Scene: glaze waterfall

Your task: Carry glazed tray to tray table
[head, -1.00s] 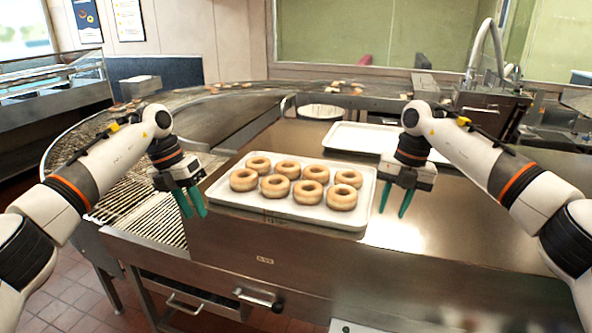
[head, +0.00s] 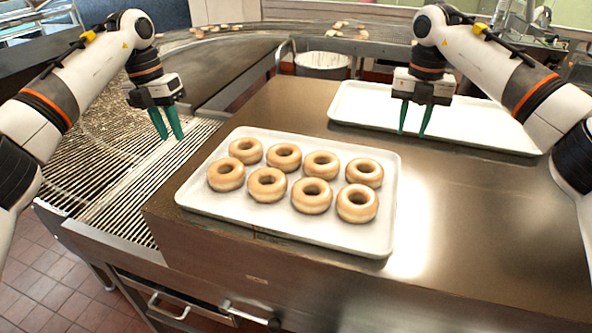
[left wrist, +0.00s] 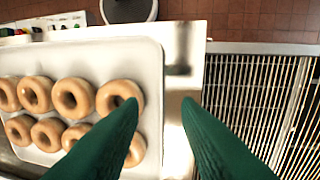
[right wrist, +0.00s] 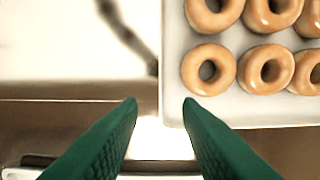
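The white tray (head: 300,231) carries several glazed ring doughnuts (head: 311,195) in two rows and lies flat on the steel counter. My left gripper (head: 172,138) is open and empty, raised beyond the tray's left end. My right gripper (head: 412,133) is open and empty, raised above the counter near the tray's far right corner. In the right wrist view a corner of the tray (right wrist: 175,70) shows to the right of the fingers. I cannot tell which surface is the tray table.
An empty white tray (head: 440,118) lies behind, partly hidden by my right gripper. A wire conveyor (head: 115,190) runs along the left. A round white container (head: 322,62) stands behind the counter. The steel counter (head: 480,215) is clear to the right of the doughnut tray.

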